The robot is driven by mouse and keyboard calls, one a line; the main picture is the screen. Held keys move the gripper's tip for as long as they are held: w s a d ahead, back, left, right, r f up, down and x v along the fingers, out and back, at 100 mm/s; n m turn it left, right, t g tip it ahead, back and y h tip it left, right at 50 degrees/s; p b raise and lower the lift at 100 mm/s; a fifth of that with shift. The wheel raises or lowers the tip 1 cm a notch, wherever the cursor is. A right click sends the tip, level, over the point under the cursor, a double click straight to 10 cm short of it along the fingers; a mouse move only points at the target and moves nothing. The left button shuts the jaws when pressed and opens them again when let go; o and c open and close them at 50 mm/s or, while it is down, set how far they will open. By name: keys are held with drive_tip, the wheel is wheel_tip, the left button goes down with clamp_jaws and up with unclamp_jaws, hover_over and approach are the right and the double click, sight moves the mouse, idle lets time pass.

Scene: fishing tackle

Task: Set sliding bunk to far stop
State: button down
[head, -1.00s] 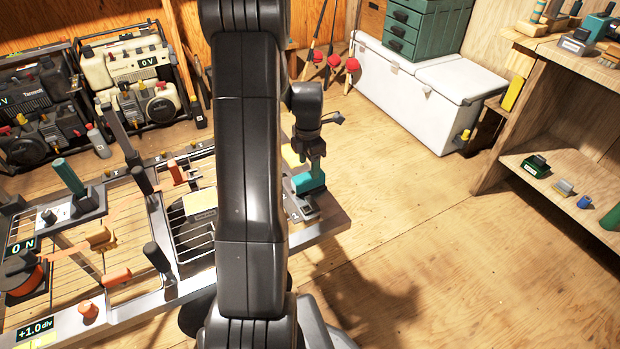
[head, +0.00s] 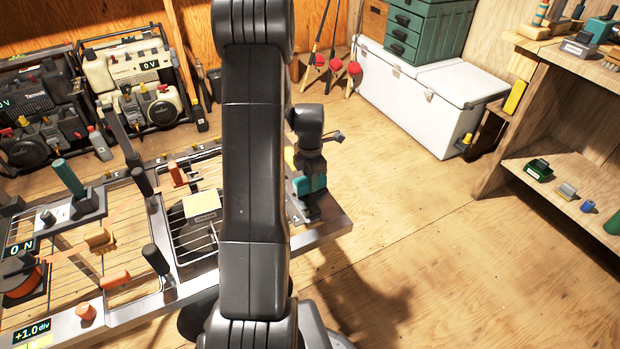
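My gripper (head: 312,187) is at the right end of the metal-edged bench (head: 330,233), pointing down. It is at a teal block (head: 300,186), which stands on a small dark and grey base there. The gripper covers part of the block, and its fingers are too small and dark to show whether they are closed on it. I cannot tell for sure which part is the sliding bunk; the teal block may be its handle. My arm hides the middle of the bench, including whatever lies just left of the block.
The bench also carries a teal upright handle (head: 69,178), black posts (head: 156,258), an orange knob (head: 116,280) and a cream plate (head: 202,205). A white cooler (head: 430,100) stands behind and a wooden shelf (head: 560,130) at right. The floor right of the bench is clear.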

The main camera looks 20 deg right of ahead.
drive_tip(key=w+a+p, duration=0.1)
drive_tip(key=w, duration=0.5)
drive_tip(key=w+p, duration=0.1)
drive_tip(key=w, duration=0.5)
drive_tip(key=w+a+p, duration=0.1)
drive_tip(key=w, duration=0.6)
drive_tip(key=shift+w+a, duration=0.1)
drive_tip(key=shift+a, duration=0.2)
drive_tip(key=shift+w+a+r, duration=0.1)
drive_tip(key=shift+w, duration=0.45)
drive_tip(key=c, duration=0.9)
unclamp_jaws()
drive_tip(key=shift+w, duration=0.1)
wheel_tip(320, 180, up, 14)
drive_tip(key=shift+f+p, duration=0.15)
drive_tip(key=shift+p, duration=0.75)
drive_tip(key=shift+f, duration=0.1)
